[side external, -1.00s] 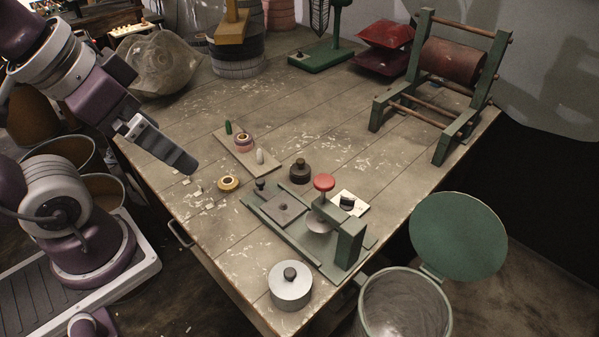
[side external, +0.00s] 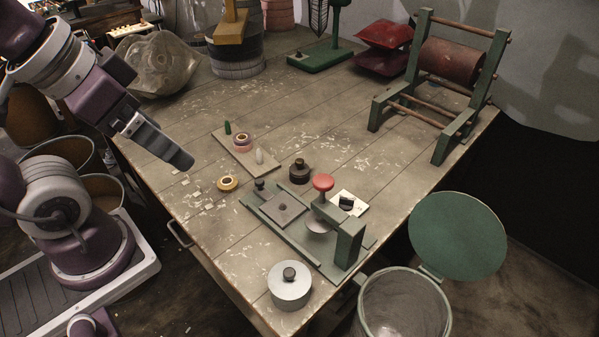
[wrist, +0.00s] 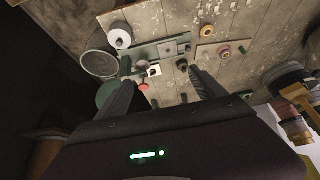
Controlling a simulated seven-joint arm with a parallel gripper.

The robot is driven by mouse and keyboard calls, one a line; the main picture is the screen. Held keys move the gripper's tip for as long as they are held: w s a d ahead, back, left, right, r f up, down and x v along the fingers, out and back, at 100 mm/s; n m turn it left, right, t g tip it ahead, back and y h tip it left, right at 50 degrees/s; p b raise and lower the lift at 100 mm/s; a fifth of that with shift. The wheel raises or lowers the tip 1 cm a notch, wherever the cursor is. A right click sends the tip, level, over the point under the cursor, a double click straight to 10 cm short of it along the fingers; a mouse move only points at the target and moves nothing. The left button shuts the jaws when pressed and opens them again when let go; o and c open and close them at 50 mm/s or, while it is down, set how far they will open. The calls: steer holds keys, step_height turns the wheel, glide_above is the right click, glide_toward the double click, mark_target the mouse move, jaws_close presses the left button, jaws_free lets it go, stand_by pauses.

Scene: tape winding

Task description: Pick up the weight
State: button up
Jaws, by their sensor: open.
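A small dark weight with a knob on top (side external: 300,172) stands upright on the wooden table, behind a green press; it also shows in the wrist view (wrist: 182,65). A larger silver cylinder with a dark knob (side external: 290,287) stands at the table's front corner and could also be a weight; the wrist view shows it too (wrist: 120,38). My gripper (side external: 188,163) is high at the left, well apart from both. In the wrist view its two fingers (wrist: 162,76) are spread with nothing held between them.
The green press with a red knob (side external: 348,243) stands between the two. A board with tape and small pegs (side external: 246,152) and a yellowish ring (side external: 228,183) lie to the left. A bin with a green lid (side external: 458,236) stands off the table's edge. A roller frame (side external: 440,140) is behind.

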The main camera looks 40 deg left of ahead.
steer(key=w+a+r+m+g, duration=0.2)
steer(key=w+m, duration=0.4)
steer(key=w, duration=0.6)
steer(key=m+g, duration=0.3)
steer(key=m, duration=1)
glide_above(300, 160)
steer(key=s+d, duration=0.1)
step_height(300, 160, down, 21)
steer(key=f+m, duration=0.1)
steer(key=f, duration=0.1)
steer(key=w+a+f+m, duration=0.1)
steer(key=f, duration=0.2)
steer(key=f+m, duration=0.1)
steer(key=f, duration=0.2)
steer(key=shift+w+a+f+g, duration=0.2)
steer(key=shift+w+a+g, duration=0.05)
steer(key=shift+g, duration=0.05)
steer(key=f, duration=0.5)
steer(key=shift+s+d+f, duration=0.25)
steer(key=shift+s+f, duration=0.05)
steer(key=shift+s, duration=0.05)
steer(key=shift+f, duration=0.5)
steer(key=shift+c, duration=0.3)
jaws_close()
